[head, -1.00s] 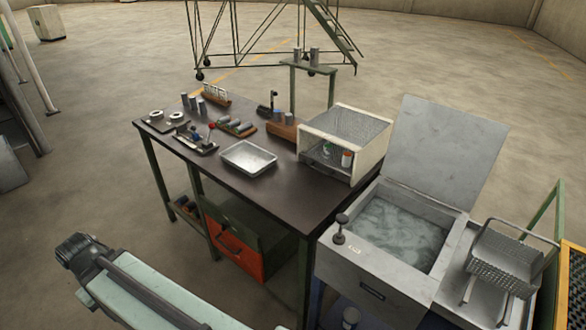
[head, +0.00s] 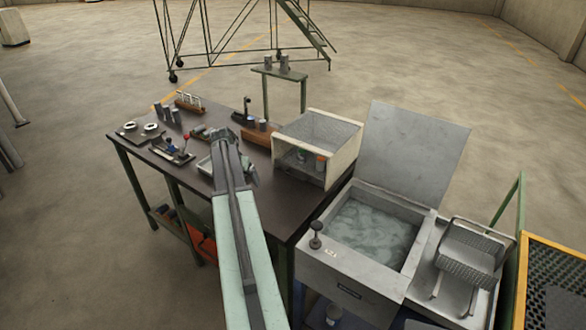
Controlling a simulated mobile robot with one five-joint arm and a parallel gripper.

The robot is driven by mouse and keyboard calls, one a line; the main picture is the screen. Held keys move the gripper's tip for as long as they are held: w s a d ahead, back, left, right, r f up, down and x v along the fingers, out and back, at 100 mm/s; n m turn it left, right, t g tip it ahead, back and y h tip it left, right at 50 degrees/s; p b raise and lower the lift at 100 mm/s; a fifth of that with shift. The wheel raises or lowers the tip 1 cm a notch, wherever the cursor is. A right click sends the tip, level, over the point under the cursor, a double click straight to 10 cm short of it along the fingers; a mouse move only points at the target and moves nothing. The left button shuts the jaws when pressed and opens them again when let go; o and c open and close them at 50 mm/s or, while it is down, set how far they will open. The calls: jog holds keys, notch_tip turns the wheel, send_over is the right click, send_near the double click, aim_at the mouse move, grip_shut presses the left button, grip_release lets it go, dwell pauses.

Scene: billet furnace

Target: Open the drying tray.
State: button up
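A cream box with a wire-mesh top (head: 320,131) stands at the right end of the dark bench. Its front is open, and a small orange item shows inside. A shallow metal tray (head: 205,166) lies flat on the bench, mostly hidden behind my arm. I cannot tell for sure which of these is the drying tray. My arm reaches over the bench, and its far end, with my gripper (head: 226,140), is over the metal tray, left of the mesh box. The fingers are too small and hidden to read.
A sink basin (head: 372,232) with a raised lid (head: 415,150) stands right of the bench, a wire basket (head: 470,255) beside it. Small parts and racks (head: 188,104) crowd the bench's far left. A wooden block (head: 260,137) sits beside the mesh box. An orange drawer is partly hidden below.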

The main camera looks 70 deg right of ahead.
aim_at(294, 176)
jog(key=s+d+r+m+g, duration=0.15)
jog(key=s+d+m, duration=0.25)
jog(key=s+d, duration=0.95)
jog(key=shift+t+h, duration=0.3)
jog(key=shift+t, duration=0.05)
jog(key=b+x, duration=0.4)
jog(key=s+b+x, duration=0.1)
jog(key=b+x, duration=0.1)
jog(key=x, duration=0.1)
jog(key=shift+f+b, duration=0.1)
jog(key=shift+b, duration=0.25)
